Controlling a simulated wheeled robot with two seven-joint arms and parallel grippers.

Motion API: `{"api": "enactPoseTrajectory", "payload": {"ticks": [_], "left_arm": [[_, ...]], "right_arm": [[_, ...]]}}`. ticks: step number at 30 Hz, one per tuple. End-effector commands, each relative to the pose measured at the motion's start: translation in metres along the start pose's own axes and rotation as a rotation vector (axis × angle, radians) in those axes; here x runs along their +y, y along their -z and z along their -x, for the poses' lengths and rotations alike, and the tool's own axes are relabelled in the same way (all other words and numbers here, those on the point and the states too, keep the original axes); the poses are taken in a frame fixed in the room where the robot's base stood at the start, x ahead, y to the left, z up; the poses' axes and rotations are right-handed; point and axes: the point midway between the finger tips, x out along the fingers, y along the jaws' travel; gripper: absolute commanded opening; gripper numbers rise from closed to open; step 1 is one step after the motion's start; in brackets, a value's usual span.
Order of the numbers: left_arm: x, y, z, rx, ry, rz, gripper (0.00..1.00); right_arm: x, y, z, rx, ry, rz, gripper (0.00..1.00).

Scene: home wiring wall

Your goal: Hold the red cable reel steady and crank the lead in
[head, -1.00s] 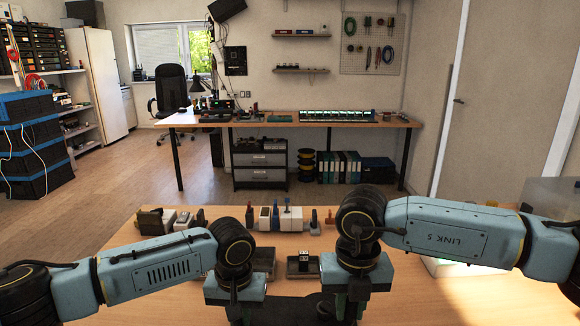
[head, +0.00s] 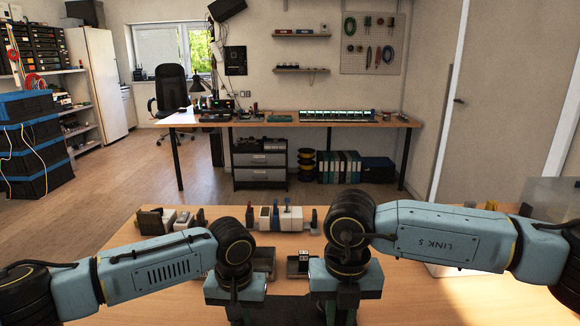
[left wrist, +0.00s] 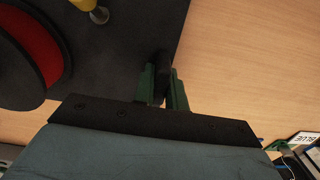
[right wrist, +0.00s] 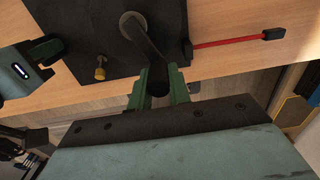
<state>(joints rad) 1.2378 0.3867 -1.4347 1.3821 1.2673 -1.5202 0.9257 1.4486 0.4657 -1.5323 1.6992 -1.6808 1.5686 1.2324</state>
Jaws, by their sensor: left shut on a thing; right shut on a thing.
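In the left wrist view, the cable reel (left wrist: 40,50) shows a red core and black rim at upper left, over its dark base plate (left wrist: 115,70). My left gripper (left wrist: 163,75) is shut on a dark upright part at the base's edge. In the right wrist view, my right gripper (right wrist: 158,78) is shut on the dark crank handle, at the end of the crank arm (right wrist: 143,35). The red lead (right wrist: 225,41) runs right from the base to a black end piece (right wrist: 273,34). In the head view, my right gripper (head: 345,298) hides most of the reel.
A brass knob (right wrist: 100,70) stands on the base near the crank. In the head view, small blocks and devices (head: 280,218) line the far part of the wooden table (head: 420,285), with small dark trays (head: 298,266) nearer. Table surface is bare to the right.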

Motion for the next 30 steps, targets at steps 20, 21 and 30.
{"api": "enactPoseTrajectory", "payload": {"ticks": [20,21,30], "left_arm": [[0.003,-0.001,0.0,-0.001,-0.006,-0.007,0.0],[0.003,-0.001,0.0,-0.001,-0.006,-0.007,0.0],[0.003,-0.001,0.0,-0.001,-0.005,-0.006,0.0]], "right_arm": [[0.019,0.003,0.001,-0.004,-0.006,0.005,0.0],[0.022,0.003,0.001,-0.004,-0.006,0.006,0.0],[0.03,0.002,0.001,-0.004,-0.006,0.004,0.0]]}}
